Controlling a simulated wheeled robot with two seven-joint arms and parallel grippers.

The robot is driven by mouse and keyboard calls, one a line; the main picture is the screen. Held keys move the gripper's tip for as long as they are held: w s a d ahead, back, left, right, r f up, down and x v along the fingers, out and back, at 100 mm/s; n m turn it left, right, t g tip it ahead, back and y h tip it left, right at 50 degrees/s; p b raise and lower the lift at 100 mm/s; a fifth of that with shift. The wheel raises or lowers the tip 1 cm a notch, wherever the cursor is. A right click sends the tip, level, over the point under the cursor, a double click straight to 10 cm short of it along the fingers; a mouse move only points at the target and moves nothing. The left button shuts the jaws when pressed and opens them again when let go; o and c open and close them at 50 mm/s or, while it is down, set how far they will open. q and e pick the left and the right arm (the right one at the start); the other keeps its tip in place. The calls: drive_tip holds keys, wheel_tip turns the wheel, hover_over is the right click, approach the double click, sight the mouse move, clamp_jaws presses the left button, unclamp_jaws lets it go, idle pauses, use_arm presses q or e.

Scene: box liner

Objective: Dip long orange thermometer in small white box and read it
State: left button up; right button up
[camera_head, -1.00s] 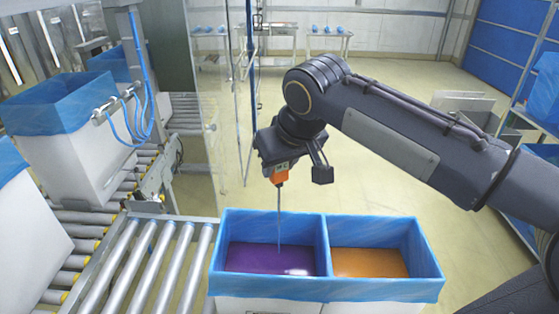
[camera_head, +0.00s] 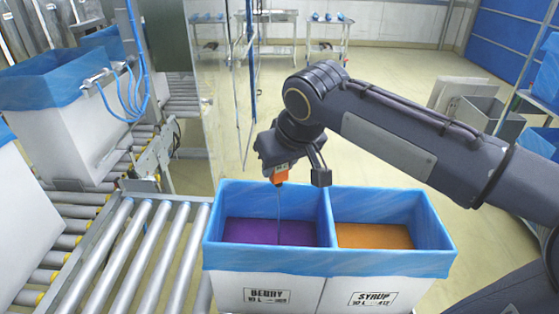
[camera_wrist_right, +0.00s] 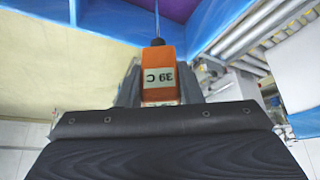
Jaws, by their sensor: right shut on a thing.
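My right gripper (camera_head: 279,165) is shut on the orange head of the thermometer (camera_head: 281,175), above the left of two joined white boxes. The thermometer's thin probe points down into this box, labelled BERRY (camera_head: 266,296), which has a blue liner and purple liquid (camera_head: 256,232). The probe's lower end shows against the purple; I cannot tell how deep it sits. In the right wrist view the thermometer (camera_wrist_right: 161,62) shows a display, upside down, that reads 39 C. My left gripper is not in view.
The joined box labelled SYRUP (camera_head: 374,298) holds orange liquid. A roller conveyor (camera_head: 140,250) runs at the left, with larger blue-lined white boxes (camera_head: 63,140) on it. Tables stand at the back. Open floor lies behind the small boxes.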

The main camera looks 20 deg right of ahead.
sight(279, 204)
drive_tip(key=shift+f+b, duration=4)
drive_tip(key=shift+f, duration=1.4)
drive_tip(key=shift+r, duration=0.1)
wheel_tip(279, 204, up, 25)
drive_tip(key=p, duration=2.2)
drive_tip(key=shift+f, duration=0.25)
